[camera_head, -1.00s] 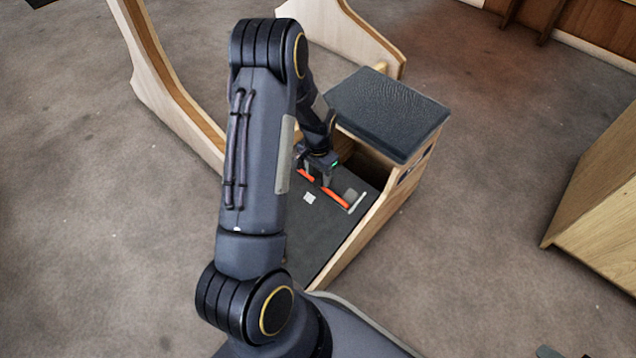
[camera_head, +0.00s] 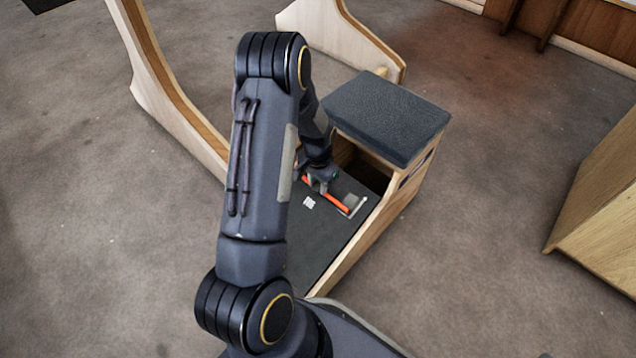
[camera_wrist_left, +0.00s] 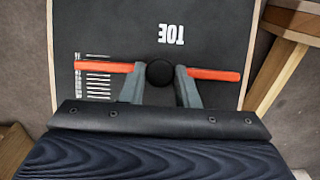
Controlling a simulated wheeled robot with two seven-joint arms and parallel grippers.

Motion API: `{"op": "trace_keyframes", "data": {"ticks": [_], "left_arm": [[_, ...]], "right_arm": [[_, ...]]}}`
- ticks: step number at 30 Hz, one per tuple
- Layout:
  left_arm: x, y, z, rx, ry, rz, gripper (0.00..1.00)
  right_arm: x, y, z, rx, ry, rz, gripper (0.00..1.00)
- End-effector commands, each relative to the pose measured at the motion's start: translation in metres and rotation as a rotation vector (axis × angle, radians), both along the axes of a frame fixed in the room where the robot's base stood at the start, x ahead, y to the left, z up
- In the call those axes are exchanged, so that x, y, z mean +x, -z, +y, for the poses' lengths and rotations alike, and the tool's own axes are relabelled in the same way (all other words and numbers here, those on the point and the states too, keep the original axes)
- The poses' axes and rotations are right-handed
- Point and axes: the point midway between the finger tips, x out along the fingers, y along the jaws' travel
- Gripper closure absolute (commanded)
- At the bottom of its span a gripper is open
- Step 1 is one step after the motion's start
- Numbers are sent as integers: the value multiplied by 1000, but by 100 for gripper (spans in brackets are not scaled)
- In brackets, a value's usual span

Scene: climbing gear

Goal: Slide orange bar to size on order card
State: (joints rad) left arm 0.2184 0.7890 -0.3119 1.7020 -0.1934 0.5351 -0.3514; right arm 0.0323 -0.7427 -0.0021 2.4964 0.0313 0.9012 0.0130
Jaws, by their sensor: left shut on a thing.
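The orange bar (camera_head: 338,203) lies across the dark sloping board (camera_head: 312,238) of the wooden bench. In the left wrist view the orange bar (camera_wrist_left: 213,74) runs left to right, with a round black knob (camera_wrist_left: 160,72) at its middle. My left gripper (camera_wrist_left: 161,82) is shut on the knob, one finger on each side; it also shows over the bar in the head view (camera_head: 321,187). The bar's left end lies over a scale of white lines (camera_wrist_left: 96,82). I cannot make out an order card. My right gripper is not in view.
A wooden cabinet (camera_head: 603,205) stands at the right. The carpet between is clear.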

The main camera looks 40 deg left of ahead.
Motion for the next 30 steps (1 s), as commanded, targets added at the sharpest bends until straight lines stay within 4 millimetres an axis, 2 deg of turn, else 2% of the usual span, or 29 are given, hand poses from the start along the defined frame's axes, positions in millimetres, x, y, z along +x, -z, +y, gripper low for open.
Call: {"op": "trace_keyframes", "data": {"ticks": [6, 12, 13, 18, 26, 30], "left_arm": [[3, -5, 0, 0, -1, 1, 100], [3, -3, 0, 0, -2, 1, 100], [3, -3, 0, 0, -2, 1, 71], [3, -3, 0, 0, -1, 0, 50], [3, -4, 0, 0, 0, 0, 50], [3, -18, 0, 0, 0, -1, 50]], "right_arm": [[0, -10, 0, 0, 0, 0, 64], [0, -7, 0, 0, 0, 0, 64], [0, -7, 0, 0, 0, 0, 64], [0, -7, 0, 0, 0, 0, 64], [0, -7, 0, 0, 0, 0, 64], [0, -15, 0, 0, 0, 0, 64]]}}
